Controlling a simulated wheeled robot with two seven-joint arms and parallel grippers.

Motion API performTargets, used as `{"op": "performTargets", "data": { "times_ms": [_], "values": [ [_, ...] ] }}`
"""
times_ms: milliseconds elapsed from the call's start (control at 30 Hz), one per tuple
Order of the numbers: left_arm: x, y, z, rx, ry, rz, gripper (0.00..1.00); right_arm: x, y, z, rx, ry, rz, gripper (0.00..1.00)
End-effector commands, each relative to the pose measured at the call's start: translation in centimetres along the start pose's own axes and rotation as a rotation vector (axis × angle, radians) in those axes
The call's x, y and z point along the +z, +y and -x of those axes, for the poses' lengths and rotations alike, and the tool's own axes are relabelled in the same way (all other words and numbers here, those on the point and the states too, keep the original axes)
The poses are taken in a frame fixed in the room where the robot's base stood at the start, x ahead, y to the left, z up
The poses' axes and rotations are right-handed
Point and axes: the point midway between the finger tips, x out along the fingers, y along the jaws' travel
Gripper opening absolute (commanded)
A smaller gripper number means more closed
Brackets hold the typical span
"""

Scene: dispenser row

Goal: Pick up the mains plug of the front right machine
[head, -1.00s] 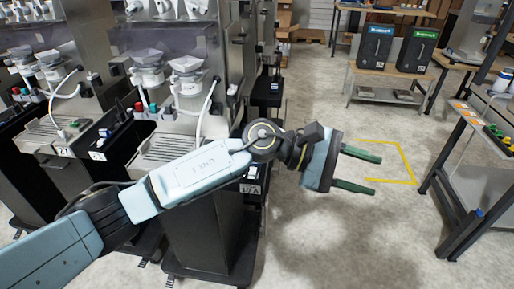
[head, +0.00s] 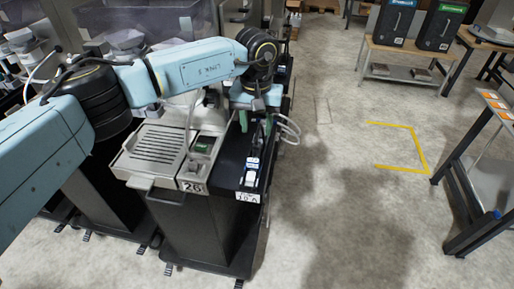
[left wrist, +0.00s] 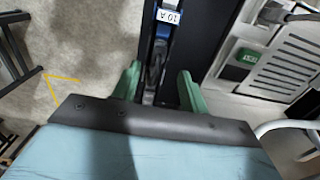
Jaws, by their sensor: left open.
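The front right machine has a grey drip tray (head: 158,148) and a tag reading 26. A black ledge (head: 228,160) runs along its right side, with a blue and white socket piece (head: 252,166) and a "10 A" label. A dark plug-like piece (left wrist: 150,92) lies on the ledge behind the socket piece; I take it for the mains plug, partly hidden in the head view. My left gripper (head: 256,124) is open above the ledge, pointing down. In the left wrist view its green fingers (left wrist: 158,88) stand either side of the dark piece, with no clear contact. My right gripper is not in view.
A pale looped cable (head: 289,130) hangs at the ledge's right side. A small green-display box (head: 203,145) sits beside the drip tray. Open floor with a yellow corner marking (head: 415,150) lies to the right, before a metal-framed table (head: 470,185).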

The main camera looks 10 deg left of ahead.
Motion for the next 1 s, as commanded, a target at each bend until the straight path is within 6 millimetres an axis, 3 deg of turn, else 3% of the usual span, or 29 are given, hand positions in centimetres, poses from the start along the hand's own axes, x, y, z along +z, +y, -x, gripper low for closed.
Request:
{"op": "performTargets", "data": {
  "times_ms": [367, 600, 833, 1000],
  "values": [
    [0.6, 0.1, -3.9, 0.002, -0.004, 0.001, 0.44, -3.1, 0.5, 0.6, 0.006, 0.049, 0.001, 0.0],
    [0.6, 0.2, -6.5, 0.003, -0.001, 0.0, 0.44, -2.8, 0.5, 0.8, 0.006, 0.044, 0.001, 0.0],
    [0.6, 0.2, -6.6, 0.003, 0.0, 0.0, 0.44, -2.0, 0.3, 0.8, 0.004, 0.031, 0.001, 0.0],
    [0.6, 0.2, -6.6, 0.003, 0.0, 0.0, 0.23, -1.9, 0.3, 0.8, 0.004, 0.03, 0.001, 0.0]
  ]
}}
